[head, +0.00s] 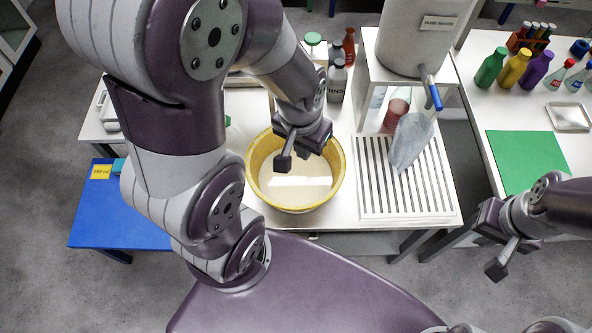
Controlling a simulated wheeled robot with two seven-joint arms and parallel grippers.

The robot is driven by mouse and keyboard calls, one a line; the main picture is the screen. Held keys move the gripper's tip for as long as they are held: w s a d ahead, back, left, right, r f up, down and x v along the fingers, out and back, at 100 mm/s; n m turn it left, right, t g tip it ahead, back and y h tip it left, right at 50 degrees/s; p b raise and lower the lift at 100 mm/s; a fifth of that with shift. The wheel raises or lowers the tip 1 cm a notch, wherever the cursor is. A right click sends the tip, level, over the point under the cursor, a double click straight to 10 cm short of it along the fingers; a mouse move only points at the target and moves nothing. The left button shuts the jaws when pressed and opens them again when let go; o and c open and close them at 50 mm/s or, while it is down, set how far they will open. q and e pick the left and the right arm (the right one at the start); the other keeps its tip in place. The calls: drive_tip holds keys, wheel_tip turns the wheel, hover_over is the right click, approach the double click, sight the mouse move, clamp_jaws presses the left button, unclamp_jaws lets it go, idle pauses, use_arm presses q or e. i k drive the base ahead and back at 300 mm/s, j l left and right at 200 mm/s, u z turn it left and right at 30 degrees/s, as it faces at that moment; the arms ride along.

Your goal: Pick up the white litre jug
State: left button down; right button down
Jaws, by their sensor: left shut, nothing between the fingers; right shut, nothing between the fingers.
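I cannot make out a white litre jug with certainty. A pale, bluish-white shape (410,141) is on the slatted white rack below the tap; I cannot tell whether it is a jug. My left gripper (300,150) is shut and empty, over the yellow basin (337,184), which has a pale content. My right gripper (500,240) is shut and empty, off the front edge of the right table, low in the picture. My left arm hides much of the left side of the tables.
A large white tank (408,45) with a blue-handled tap stands on a white stand behind the slatted rack (405,190). Bottles (337,82) stand behind the basin. The right table holds a green mat (527,160), colored bottles and a tray (569,117). A blue table (120,220) is at left.

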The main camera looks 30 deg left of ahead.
sight(413, 131)
drive_tip(key=i+l, duration=0.1)
drive_tip(key=l, duration=0.15)
drive_tip(key=i+l, duration=0.1)
drive_tip(key=i+l+u, duration=0.1)
drive_tip(key=l+u, duration=0.3)
drive_tip(key=i+l+u, duration=0.1)
drive_tip(key=l+u, duration=1.05)
drive_tip(key=u, duration=0.6)
drive_tip(key=k, duration=0.05)
